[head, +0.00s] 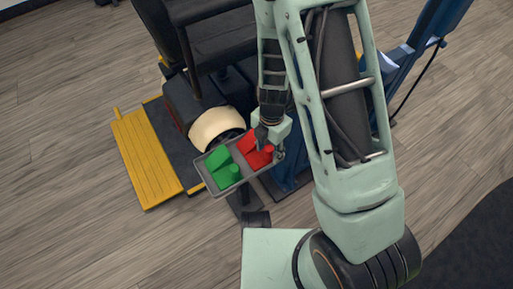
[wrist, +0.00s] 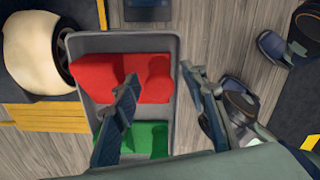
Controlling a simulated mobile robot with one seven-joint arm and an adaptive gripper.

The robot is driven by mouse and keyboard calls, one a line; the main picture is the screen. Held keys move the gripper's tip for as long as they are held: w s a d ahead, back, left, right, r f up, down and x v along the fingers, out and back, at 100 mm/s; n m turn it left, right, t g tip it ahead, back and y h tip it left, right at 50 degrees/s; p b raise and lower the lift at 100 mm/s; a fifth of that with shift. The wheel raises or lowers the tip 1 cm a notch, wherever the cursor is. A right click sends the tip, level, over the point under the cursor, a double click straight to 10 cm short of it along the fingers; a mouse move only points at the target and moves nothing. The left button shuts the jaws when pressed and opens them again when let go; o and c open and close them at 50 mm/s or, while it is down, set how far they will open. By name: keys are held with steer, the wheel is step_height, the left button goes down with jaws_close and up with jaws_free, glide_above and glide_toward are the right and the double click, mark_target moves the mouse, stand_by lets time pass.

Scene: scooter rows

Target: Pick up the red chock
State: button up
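The red chock (head: 252,149) lies in one end of a grey tray (head: 212,193), beside the green chock (head: 222,168). In the wrist view the red chock (wrist: 100,78) fills the upper part of the tray (wrist: 125,42), and the green chock (wrist: 152,137) is partly hidden behind my left finger. My gripper (wrist: 160,75) is open and empty. Its left finger overlaps the red chock, and its right finger shows just outside the tray's right rim. In the head view my gripper (head: 273,141) is at the red chock's right end; contact cannot be told.
A scooter with a cream wheel (head: 217,127) and a yellow footboard (head: 147,155) stands left of and behind the tray. A blue scooter (head: 402,58) stands to the right, partly hidden by my arm. Wooden floor is clear at the left (head: 70,190).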

jaws_close()
steer(key=shift+r, duration=0.1)
stand_by(0.4)
